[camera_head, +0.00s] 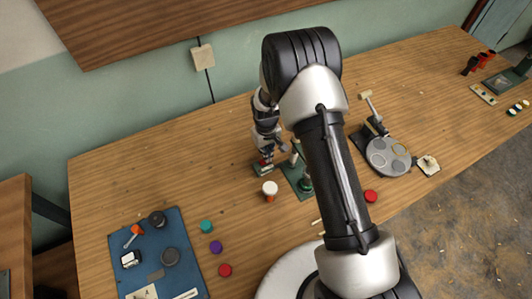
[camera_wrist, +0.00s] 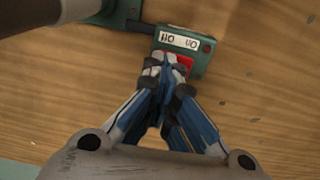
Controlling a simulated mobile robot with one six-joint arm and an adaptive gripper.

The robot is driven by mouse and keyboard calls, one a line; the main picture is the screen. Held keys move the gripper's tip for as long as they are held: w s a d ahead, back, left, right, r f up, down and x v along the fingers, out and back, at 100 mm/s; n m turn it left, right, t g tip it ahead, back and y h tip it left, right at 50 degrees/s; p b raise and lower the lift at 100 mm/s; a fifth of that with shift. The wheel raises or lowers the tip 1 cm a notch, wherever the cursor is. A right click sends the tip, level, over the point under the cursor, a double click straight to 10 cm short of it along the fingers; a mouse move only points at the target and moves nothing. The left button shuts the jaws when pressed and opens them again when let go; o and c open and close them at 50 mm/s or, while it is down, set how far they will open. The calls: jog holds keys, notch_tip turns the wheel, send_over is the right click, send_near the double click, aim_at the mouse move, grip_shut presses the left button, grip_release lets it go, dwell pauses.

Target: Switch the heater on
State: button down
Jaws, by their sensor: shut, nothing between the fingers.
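The heater's green switch box (camera_wrist: 199,62) lies at the top middle of the wrist view, with a white label strip and a red rocker switch (camera_wrist: 186,62). My gripper (camera_wrist: 161,62) is shut and empty. Its fingertips are over the left part of the rocker and hide it; I cannot tell whether they touch or press it. In the head view my gripper (camera_head: 265,150) points down at the small box with red on it (camera_head: 263,168). The heater's green base (camera_head: 294,180) is just right of it, partly hidden by my arm.
A white-topped jar (camera_head: 270,188) stands close in front of the box. A blue mat (camera_head: 150,225) with tools lies at the left, with coloured discs (camera_head: 216,247) beside it. A grey round plate (camera_head: 388,157) is at the right. The back left of the table is clear.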

jog(key=shift+s+a, duration=0.15)
jog(key=shift+s+a+r, duration=0.1)
jog(key=shift+s+a, duration=0.15)
jog(key=shift+a, duration=0.35)
jog(key=shift+w+r, duration=0.1)
jog(key=shift+r, duration=0.25)
notch_tip(320, 180, up, 13)
jog(key=a+p, duration=0.1)
jog(key=p, duration=0.3)
jog(key=shift+s+r, duration=0.15)
jog(key=shift+s, duration=0.2)
